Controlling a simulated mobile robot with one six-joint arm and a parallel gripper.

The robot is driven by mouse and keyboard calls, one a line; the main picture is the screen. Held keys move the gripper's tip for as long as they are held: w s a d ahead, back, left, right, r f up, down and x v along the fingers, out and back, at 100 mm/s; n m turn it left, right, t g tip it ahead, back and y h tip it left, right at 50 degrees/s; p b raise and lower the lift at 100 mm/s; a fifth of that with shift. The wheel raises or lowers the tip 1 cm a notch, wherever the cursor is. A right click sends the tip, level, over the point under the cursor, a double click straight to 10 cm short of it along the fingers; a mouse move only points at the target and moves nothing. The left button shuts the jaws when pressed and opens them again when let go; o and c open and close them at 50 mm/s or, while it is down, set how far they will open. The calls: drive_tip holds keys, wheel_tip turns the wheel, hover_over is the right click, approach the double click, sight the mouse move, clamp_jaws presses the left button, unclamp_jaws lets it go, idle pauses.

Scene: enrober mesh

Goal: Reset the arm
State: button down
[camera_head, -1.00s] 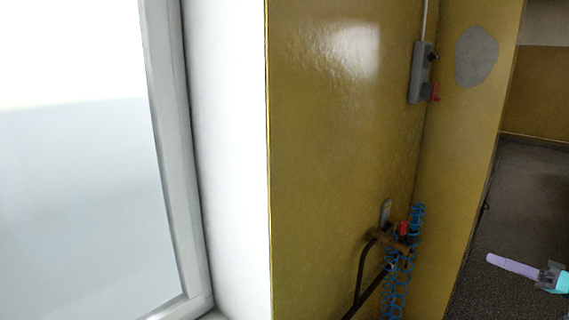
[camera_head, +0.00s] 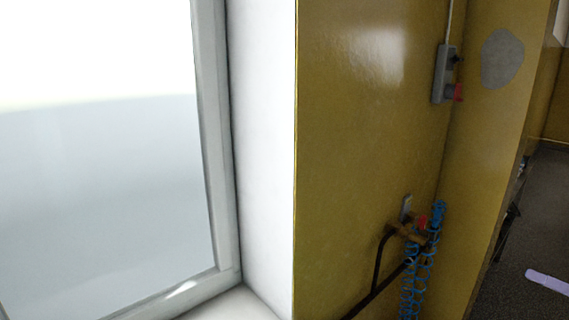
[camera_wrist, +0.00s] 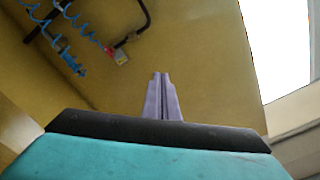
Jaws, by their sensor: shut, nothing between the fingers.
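My gripper (camera_wrist: 161,78) shows in the wrist view, its two pale purple fingers pressed together with nothing between them. It points toward the yellow wall (camera_wrist: 205,60) and does not visibly touch anything. In the head view only a pale purple piece of my arm's end shows at the lower right edge, over the dark floor; the rest is out of that frame.
A window (camera_head: 100,170) with a white frame fills the left. On the yellow wall (camera_head: 345,150) are a grey switch box (camera_head: 441,75), a dark pipe with a red valve handle (camera_head: 421,221), and a blue coiled hose (camera_head: 413,275). Dark floor (camera_head: 520,250) is open at the right.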

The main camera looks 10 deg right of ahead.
drive_tip(key=w+a+f+m+g, duration=0.1)
drive_tip(key=w+a+f+g, duration=0.3)
drive_tip(key=a+f, duration=0.45)
drive_tip(key=w+a+f+m+g, duration=0.1)
drive_tip(key=w+a+f, duration=0.5)
drive_tip(key=a+f, duration=0.3)
drive_tip(key=w+a+f+m+g, duration=0.1)
drive_tip(key=w+a+f+g, duration=0.2)
drive_tip(key=w+a+f, duration=0.55)
drive_tip(key=s+a+f+g+h, duration=0.1)
drive_tip(key=s+a+f+g, duration=0.5)
drive_tip(key=a+f, duration=0.65)
drive_tip(key=s+a+f+g+h, duration=0.25)
drive_tip(key=s+a+f, duration=0.55)
drive_tip(key=a+f, duration=0.4)
drive_tip(key=s+a+f+n+g+h, duration=0.25)
drive_tip(key=s+f, duration=0.25)
drive_tip(key=s, duration=0.3)
drive_tip(key=s+a+f+n+g+h, duration=0.1)
drive_tip(key=s+f+n+g+h, duration=0.15)
drive_tip(key=s+f, duration=0.4)
wheel_tip(320, 180, down, 8)
drive_tip(key=s+h+b, duration=0.1)
drive_tip(key=b, duration=0.9)
drive_tip(key=shift+s+a+f+m+t, duration=0.15)
drive_tip(key=shift+s+f+m+t, duration=0.1)
drive_tip(key=shift+m+t, duration=0.2)
